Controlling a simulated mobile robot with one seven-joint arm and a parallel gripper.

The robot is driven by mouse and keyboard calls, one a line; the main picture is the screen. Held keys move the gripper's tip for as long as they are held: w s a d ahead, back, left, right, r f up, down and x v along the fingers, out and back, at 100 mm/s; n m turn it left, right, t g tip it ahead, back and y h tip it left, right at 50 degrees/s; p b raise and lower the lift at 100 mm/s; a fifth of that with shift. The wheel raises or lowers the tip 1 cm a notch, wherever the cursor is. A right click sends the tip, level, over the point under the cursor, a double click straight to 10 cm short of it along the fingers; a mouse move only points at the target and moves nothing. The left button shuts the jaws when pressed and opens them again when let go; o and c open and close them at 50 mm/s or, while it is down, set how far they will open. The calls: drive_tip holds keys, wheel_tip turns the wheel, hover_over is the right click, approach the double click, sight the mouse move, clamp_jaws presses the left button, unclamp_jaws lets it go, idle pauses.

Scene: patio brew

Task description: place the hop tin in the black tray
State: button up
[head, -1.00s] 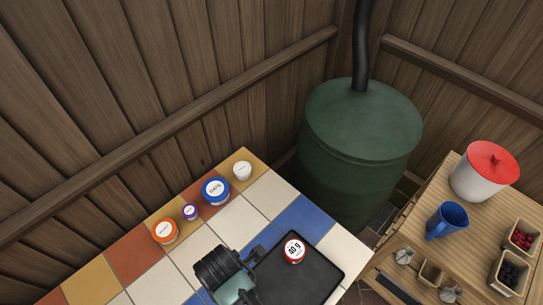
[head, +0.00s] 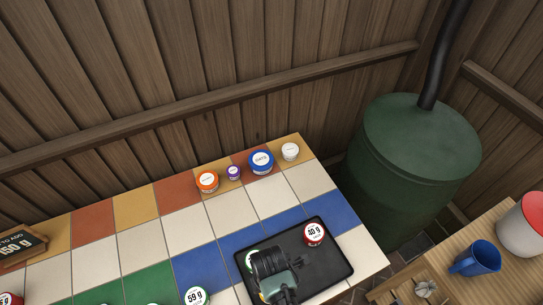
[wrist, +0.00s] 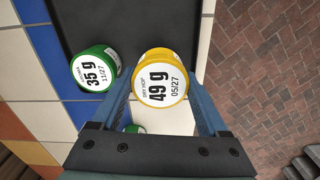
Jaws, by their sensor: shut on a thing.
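The hop tin (wrist: 158,78), yellow-rimmed with a white "49 g" dry hop label, is between the fingers of my gripper (wrist: 162,92), which is shut on it. The black tray (head: 335,262) lies on the tiled counter, and its dark floor (wrist: 125,22) fills the top of the wrist view. In the head view my gripper is over the tray's left part and hides some of it. I cannot tell whether the tin touches the tray. A green "35 g" tin (wrist: 96,68) is just left of the hop tin. A red "40 g" tin (head: 314,235) stands in the tray's far right part.
Orange (head: 207,181), purple (head: 233,172), blue (head: 261,161) and white (head: 290,151) tins line the counter's back. Green-rimmed tins, one marked 59 g (head: 195,297), stand at the front. The tray's right half is mostly bare. A green barrel (head: 414,150) stands beyond the counter.

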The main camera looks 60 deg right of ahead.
drive_tip(key=shift+f, duration=1.95)
drive_tip(key=shift+f, duration=0.1)
drive_tip(key=o, duration=1.3)
drive_tip(key=shift+c, duration=0.2)
wheel_tip(320, 180, up, 12)
drive_tip(key=shift+r, duration=0.15)
